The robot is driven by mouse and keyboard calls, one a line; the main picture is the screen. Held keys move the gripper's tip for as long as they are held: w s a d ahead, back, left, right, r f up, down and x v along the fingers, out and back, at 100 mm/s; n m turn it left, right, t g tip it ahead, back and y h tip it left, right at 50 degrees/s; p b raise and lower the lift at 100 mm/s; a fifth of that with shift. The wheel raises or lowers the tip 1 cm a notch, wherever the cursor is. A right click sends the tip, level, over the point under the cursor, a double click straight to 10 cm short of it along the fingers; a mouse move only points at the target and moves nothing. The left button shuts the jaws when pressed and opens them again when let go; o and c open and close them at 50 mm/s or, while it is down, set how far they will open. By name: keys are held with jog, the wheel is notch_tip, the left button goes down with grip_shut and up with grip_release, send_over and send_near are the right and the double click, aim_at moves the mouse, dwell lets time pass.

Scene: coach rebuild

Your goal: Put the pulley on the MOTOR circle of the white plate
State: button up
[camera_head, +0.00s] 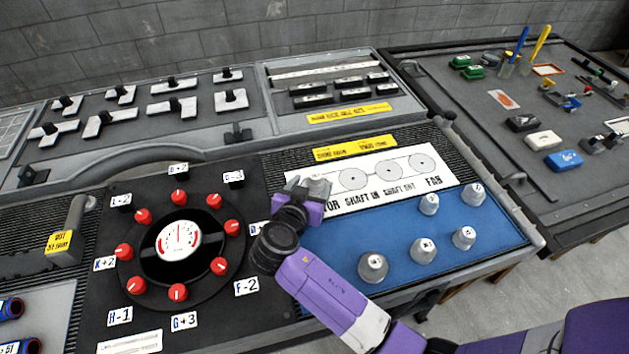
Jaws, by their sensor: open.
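The white plate (443,176) lies on the far part of the work surface and bears printed circles. Three circles show clear and empty. The MOTOR circle at the plate's left end is hidden behind my gripper (308,184), and only the end of its label shows. My gripper is open, over or just above that end. A grey shape shows at its fingers; I cannot tell whether a pulley is there. Several silver cone-like pieces, perhaps pulleys, stand on the blue mat (330,239), the nearest of them a larger silver piece (373,267).
Left of my gripper is a black dial panel (180,240) with red knobs and small label cards. Behind are a tray of grey handled parts (174,107) and a tray of dark blocks (313,100). A tool table (480,118) stands at right.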

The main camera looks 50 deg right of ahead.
jog(key=b+v, duration=0.1)
jog(key=v, duration=0.7)
jog(key=shift+s+a+r, duration=0.1)
jog(key=shift+a+r, duration=0.05)
